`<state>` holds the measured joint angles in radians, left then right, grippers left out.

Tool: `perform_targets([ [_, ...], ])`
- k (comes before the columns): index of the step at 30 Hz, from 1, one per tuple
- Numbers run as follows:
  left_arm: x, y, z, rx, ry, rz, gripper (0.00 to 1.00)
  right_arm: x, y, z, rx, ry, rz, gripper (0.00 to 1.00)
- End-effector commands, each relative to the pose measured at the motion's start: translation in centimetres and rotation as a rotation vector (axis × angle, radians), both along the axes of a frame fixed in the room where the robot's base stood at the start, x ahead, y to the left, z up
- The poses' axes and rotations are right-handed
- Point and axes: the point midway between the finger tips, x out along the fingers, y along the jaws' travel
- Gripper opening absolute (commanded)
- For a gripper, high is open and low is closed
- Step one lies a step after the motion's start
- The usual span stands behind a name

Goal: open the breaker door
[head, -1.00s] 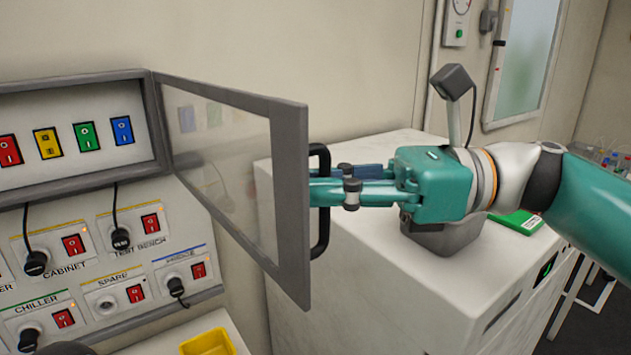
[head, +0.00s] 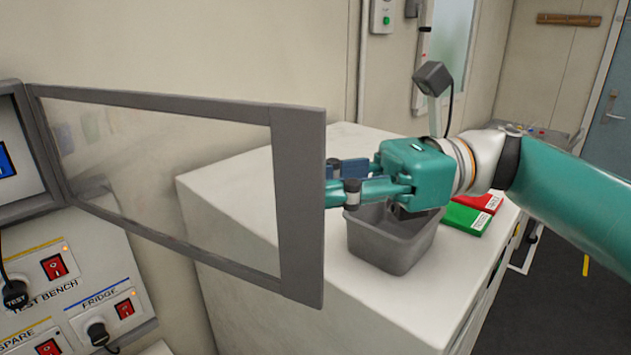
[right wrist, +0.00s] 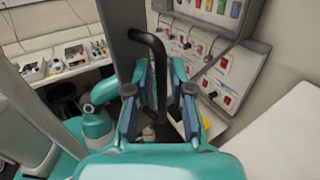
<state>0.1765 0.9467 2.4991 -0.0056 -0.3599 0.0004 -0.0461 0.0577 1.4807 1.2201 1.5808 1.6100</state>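The breaker door (head: 301,205), a clear pane in a grey frame, stands swung out wide from the breaker box (head: 22,150) at the left of the head view. Its black handle (right wrist: 158,62) shows in the right wrist view. My right gripper (head: 335,185) is at the door's free edge, its fingertips partly hidden behind the frame. My left gripper is not in view.
A white cabinet (head: 235,210) stands behind the door, with a grey bin (head: 392,245), a green box (head: 462,217) and a red box (head: 487,202) on top. Below the breaker box is a socket panel (head: 85,285) with red switches and black plugs. Open floor (head: 570,300) lies at right.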

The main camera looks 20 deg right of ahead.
Motion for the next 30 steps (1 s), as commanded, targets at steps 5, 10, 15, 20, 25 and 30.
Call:
perform_targets([
  [5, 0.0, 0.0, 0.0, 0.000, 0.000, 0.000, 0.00, 0.0, 0.0, 0.0, 0.001, 0.000, 0.001, 0.22],
  [10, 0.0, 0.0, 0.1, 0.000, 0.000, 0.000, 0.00, 0.2, -0.9, 0.0, 0.001, 0.001, -0.003, 0.22],
  [15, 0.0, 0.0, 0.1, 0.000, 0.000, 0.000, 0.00, 0.4, -3.6, -0.1, 0.001, 0.001, -0.005, 0.22],
  [20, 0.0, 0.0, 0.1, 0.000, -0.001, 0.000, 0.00, 0.6, -6.9, -0.1, 0.001, 0.001, -0.004, 0.22],
  [25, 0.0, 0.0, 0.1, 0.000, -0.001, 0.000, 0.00, 0.6, -9.9, -0.2, 0.000, 0.001, -0.002, 0.22],
  [30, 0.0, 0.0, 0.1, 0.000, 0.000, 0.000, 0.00, 0.7, -11.6, -0.1, 0.001, 0.000, 0.000, 0.22],
])
